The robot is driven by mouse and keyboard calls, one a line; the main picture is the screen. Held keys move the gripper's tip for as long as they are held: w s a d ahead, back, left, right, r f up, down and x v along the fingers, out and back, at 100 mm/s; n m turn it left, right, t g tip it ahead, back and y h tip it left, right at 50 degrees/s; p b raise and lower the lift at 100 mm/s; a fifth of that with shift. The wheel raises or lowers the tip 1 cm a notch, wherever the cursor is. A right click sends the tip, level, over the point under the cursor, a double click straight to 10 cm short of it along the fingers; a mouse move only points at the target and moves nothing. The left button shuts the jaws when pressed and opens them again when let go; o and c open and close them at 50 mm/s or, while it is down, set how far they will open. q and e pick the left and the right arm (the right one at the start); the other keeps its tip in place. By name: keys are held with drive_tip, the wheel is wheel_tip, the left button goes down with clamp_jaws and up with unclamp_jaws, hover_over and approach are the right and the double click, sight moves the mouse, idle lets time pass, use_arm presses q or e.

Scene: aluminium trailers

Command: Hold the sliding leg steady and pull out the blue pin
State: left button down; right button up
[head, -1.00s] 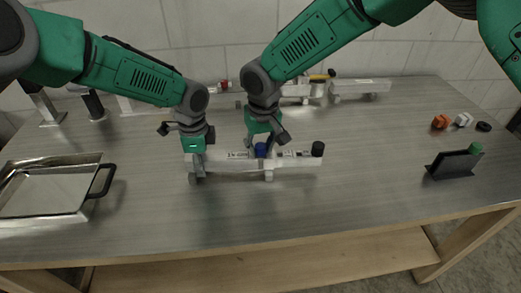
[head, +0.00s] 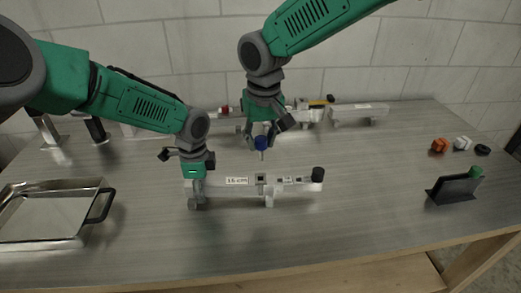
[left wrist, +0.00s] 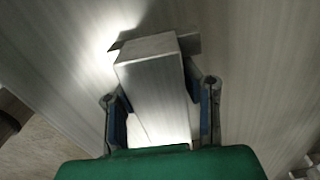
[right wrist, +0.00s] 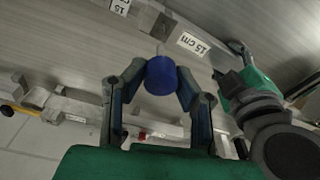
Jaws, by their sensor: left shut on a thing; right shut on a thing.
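The sliding leg (head: 222,183) is a pale metal bar with a "15 cm" label, lying across the table in the head view. It has a black knob at its right end. My left gripper (head: 196,172) is shut on the bar's left end; in the left wrist view both fingers flank the metal bar (left wrist: 155,85). The blue pin (head: 262,143) has a blue head and a thin pale shaft. It hangs above the bar, apart from it, in my right gripper (head: 265,132). In the right wrist view the fingertips grip the blue head (right wrist: 161,76).
A metal tray (head: 103,205) with a black handle is at the left. A black stand (head: 455,190) with a green top is at the right, with small orange, white and black parts (head: 439,145) behind it. More aluminium bars lie at the back. The front table is clear.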

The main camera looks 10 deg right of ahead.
use_arm(q)
drive_tip(key=c, duration=1)
unclamp_jaws()
